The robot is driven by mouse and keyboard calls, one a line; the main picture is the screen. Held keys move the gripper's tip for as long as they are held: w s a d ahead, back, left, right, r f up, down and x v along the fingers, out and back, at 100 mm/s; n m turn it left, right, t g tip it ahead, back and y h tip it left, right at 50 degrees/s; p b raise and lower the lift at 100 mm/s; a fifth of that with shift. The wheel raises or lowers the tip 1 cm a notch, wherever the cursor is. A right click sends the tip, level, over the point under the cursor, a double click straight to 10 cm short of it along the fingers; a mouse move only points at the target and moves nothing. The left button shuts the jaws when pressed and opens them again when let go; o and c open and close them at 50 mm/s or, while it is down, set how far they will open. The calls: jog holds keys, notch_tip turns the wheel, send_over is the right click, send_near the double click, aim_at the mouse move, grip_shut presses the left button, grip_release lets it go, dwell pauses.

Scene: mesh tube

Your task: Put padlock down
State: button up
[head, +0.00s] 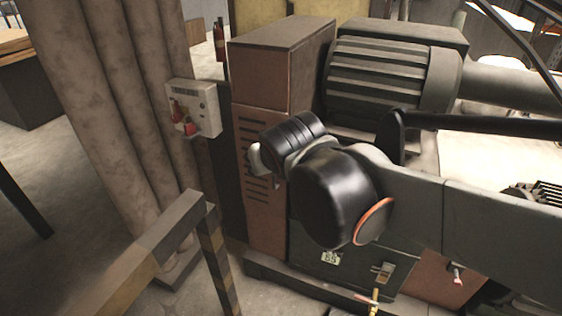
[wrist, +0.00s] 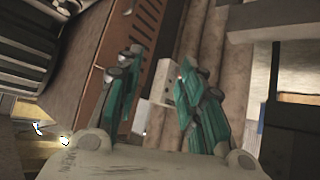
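My gripper (wrist: 158,88) shows in the wrist view with its two teal-padded fingers spread apart. Nothing is visible between them except the background. A pale switch box (head: 204,108) is fixed beside the column in the head view, with red parts (head: 189,128) on its front. One of these may be a padlock, but they are too small to tell. In the head view my arm hides my fingers.
A brown and grey machine (head: 279,65) with a ribbed motor (head: 385,75) stands behind my arm. Thick columns (head: 115,90) rise at the left. A striped barrier rail (head: 150,250) is in the front left. Floor is open at the far left.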

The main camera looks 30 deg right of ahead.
jog(key=s+a+f+n+g+y, duration=0.1)
jog(key=s+a+f, duration=0.4)
jog(key=s, duration=0.5)
jog(key=shift+n+g+y, duration=0.4)
jog(key=shift+g+y, duration=0.3)
jog(key=shift+g, duration=0.1)
jog(key=shift+s, duration=0.1)
jog(key=shift+c, duration=0.3)
